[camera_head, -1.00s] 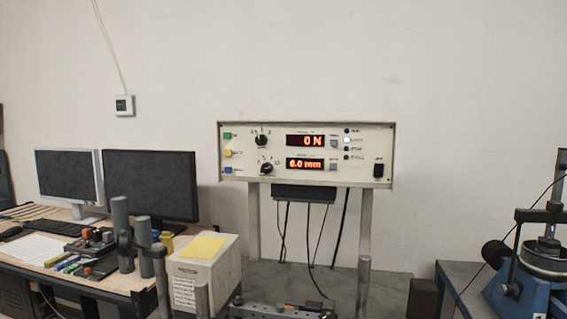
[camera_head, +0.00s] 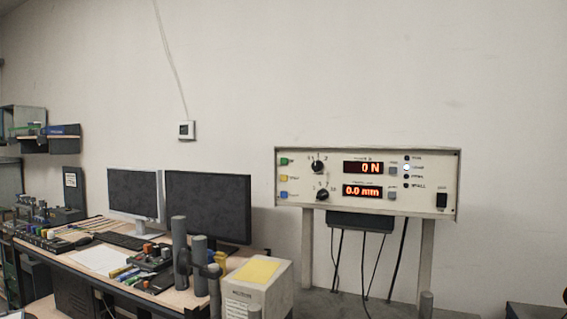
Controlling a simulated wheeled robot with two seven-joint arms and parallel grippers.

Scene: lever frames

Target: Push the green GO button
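The control panel (camera_head: 330,205) is a cream box raised on posts in front of the wall, right of centre. The green button (camera_head: 284,161) is at its upper left corner, above a yellow button (camera_head: 283,178) and a blue button (camera_head: 283,195). The label beside the green button is too small to read. Two orange displays read 0 N (camera_head: 363,168) and 0.0 mm (camera_head: 361,190). Neither of my grippers shows in this view.
A desk (camera_head: 190,297) at the left holds two monitors (camera_head: 208,205), a keyboard and small tools. A white box (camera_head: 272,285) with a yellow pad (camera_head: 256,271) stands below left of the panel. Cables hang under the panel.

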